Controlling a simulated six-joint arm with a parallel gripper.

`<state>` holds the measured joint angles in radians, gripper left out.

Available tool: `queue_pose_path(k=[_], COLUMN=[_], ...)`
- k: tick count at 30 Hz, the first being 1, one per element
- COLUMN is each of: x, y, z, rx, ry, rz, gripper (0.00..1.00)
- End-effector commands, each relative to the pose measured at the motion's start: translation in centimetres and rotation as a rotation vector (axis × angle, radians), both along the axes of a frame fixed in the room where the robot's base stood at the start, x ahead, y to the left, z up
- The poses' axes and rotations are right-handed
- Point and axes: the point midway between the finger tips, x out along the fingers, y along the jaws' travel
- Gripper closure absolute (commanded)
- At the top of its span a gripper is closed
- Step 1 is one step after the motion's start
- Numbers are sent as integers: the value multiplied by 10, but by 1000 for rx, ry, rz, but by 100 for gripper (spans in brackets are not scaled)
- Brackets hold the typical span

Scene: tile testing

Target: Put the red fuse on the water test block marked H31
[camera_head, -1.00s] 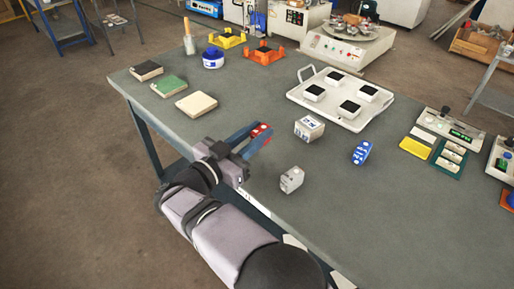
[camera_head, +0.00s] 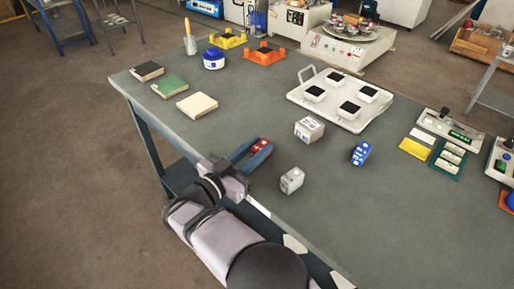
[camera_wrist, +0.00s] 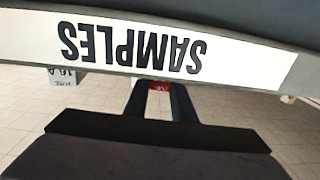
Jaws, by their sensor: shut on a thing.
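My gripper (camera_head: 252,148) is shut on the red fuse (camera_head: 261,146), near the table's front left edge. Both blue fingers reach along the fuse's sides. In the wrist view only a small red part of the fuse (camera_wrist: 159,86) shows between the fingers. Several white blocks with black tops, one of them a near-left block (camera_head: 314,93), stand on the white tray (camera_head: 296,98) at the back right. No H31 mark can be read, so I cannot tell which block is the water test block.
A grey-white box (camera_head: 291,180), a white box (camera_head: 309,129) and a blue box (camera_head: 361,153) stand right of my gripper. A SAMPLES strip (camera_wrist: 130,48) crosses the wrist view. Books, one cream (camera_head: 197,105), lie at the left.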

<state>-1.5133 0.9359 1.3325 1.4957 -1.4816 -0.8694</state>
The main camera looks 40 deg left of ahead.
Motion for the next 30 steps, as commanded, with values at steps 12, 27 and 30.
queue_pose_path(k=[12,27,30], x=[0,-37,-50], y=[0,-4,-8], z=[-3,-3,-2], rx=[0,0,0], ry=[0,0,0], rz=[0,4,3], gripper=[58,58,58])
